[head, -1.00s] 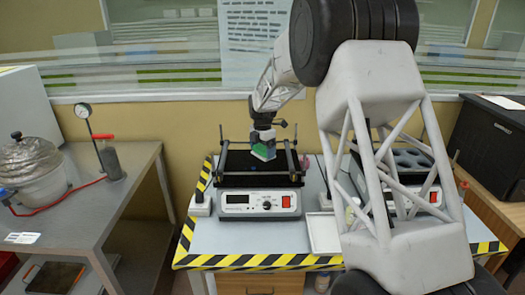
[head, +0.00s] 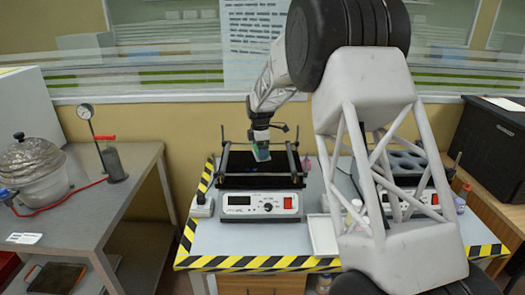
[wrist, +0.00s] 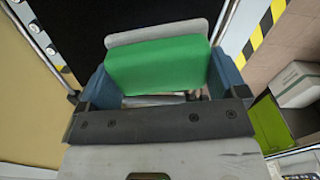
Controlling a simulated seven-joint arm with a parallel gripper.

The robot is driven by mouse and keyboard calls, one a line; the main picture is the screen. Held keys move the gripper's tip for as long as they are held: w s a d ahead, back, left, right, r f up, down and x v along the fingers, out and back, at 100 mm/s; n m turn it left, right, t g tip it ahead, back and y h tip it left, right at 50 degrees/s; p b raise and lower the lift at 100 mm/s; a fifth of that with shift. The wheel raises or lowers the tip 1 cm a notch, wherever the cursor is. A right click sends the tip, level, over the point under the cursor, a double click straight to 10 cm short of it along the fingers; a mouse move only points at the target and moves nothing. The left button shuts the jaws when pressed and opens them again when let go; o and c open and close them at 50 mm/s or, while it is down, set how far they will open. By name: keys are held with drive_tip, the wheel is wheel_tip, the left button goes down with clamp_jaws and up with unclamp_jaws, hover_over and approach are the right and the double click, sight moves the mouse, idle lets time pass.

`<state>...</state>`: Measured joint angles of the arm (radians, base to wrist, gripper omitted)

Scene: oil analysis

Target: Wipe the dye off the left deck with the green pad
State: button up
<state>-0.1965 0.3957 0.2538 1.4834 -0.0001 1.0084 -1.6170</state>
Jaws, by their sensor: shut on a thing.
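The left deck (head: 245,180) is a black plate inside a metal rail frame, on a white control box with a display. My gripper (head: 261,147) is over the back middle part of this deck, pointing down. It is shut on the green pad (head: 262,155). In the wrist view, the green pad (wrist: 155,65), with a pale grey layer along its far edge, sits between the blue fingers. The black deck (wrist: 75,25) lies beyond it. I cannot tell whether the pad touches the deck. I cannot make out any dye now; part of the deck is hidden by the pad and gripper.
The deck's side rails and corner posts stand close around my gripper. A second unit with round holes (head: 408,160) is at the right, partly behind my arm. A white tray (head: 322,235) lies in front.

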drive_tip(key=m, duration=0.2)
drive_tip(key=w+a+m, duration=0.1)
drive_tip(key=m, duration=0.1)
drive_tip(key=a+m, duration=0.1)
drive_tip(key=m, duration=0.1)
drive_tip(key=shift+w, duration=0.15)
drive_tip(key=m, duration=0.2)
drive_tip(key=a+m, duration=0.1)
drive_tip(key=m, duration=0.1)
drive_tip(key=w+a+m, duration=0.1)
drive_tip(key=m, duration=0.1)
drive_tip(key=shift+w+m, duration=0.1)
drive_tip(key=shift+m, duration=0.3)
drive_tip(key=shift+f, duration=0.1)
